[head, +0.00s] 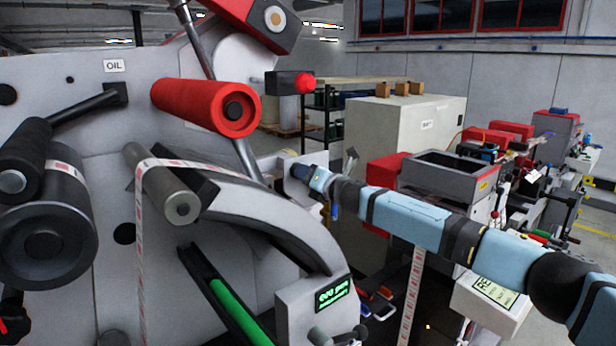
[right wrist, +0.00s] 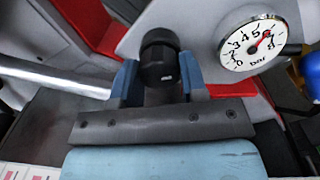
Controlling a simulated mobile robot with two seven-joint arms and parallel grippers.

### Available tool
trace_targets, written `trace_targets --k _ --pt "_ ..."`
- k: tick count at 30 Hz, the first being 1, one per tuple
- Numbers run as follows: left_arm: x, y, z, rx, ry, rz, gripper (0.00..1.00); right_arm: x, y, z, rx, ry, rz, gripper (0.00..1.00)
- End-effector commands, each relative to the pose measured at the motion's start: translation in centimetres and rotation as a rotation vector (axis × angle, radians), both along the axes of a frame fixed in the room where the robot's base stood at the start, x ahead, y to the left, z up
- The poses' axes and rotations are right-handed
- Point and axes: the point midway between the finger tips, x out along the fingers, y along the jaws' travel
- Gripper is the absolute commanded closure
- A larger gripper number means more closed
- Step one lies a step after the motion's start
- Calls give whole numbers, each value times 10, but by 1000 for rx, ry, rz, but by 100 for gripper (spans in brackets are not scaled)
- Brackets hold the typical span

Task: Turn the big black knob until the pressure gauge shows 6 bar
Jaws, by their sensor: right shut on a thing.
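The big black knob (right wrist: 159,58) shows in the right wrist view, upper middle, with a small light mark on its face. My right gripper (right wrist: 158,82) has its blue fingers on either side of the knob and is shut on it. The round white pressure gauge (right wrist: 250,48) is right of the knob. Its red needle points up and right, just past the 5; the exact reading is hard to tell. In the head view my right arm reaches in from the right and the gripper (head: 302,173) is at the machine's far edge; knob and gauge are hidden there. My left gripper is not in view.
The label rewinder's grey panel (head: 75,85) fills the left, with a red roller (head: 205,105), black rollers (head: 45,245) and a curved guard (head: 265,215). A green display (head: 332,294) sits below. A large beige cabinet (head: 400,130) and other machines stand behind my right arm.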

Motion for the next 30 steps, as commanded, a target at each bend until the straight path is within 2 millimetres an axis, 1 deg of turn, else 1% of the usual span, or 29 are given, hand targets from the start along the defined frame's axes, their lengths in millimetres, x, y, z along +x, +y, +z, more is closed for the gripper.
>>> trace_targets --k 17,18,20,21,30 --pt "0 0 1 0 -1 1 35 0 1 1 29 20 1 84" --pt "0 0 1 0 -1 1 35 0 1 1 29 20 1 53" --pt "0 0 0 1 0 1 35 0 1 1 29 20 1 40" --pt "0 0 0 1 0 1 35 0 1 1 28 20 1 35" --pt "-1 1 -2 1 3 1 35 -1 -1 0 28 20 0 35"
